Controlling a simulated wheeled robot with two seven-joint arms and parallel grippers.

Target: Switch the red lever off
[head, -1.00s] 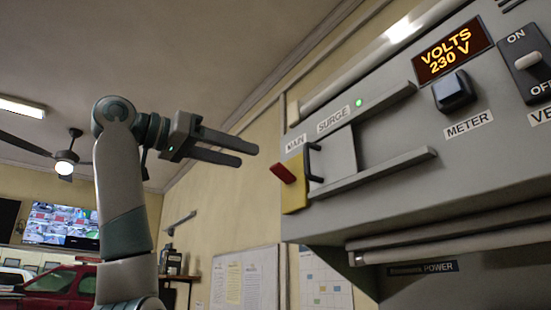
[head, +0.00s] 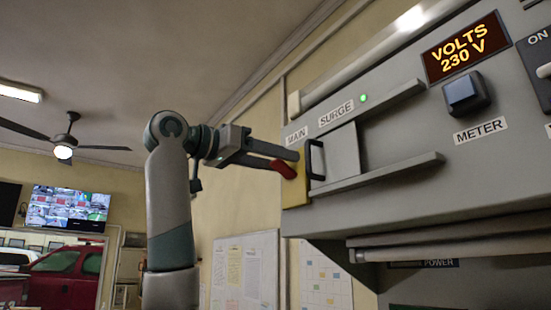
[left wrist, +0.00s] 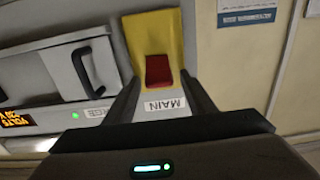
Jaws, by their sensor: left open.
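The red lever (head: 284,169) sticks out from a yellow plate (head: 296,190) at the left end of the grey console, below the MAIN label. My left gripper (head: 280,159) is open at the lever, its fingers pointing at the plate. In the left wrist view the lever (left wrist: 158,72) stands between the two open fingers (left wrist: 160,82), with a visible gap on each side. The yellow plate (left wrist: 153,28) shows beyond it. The fingers partly overlap the lever in the head view. My right gripper is not in view.
Right of the lever is the SURGE panel with a black handle (head: 316,160) and two grey rails (head: 385,174).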

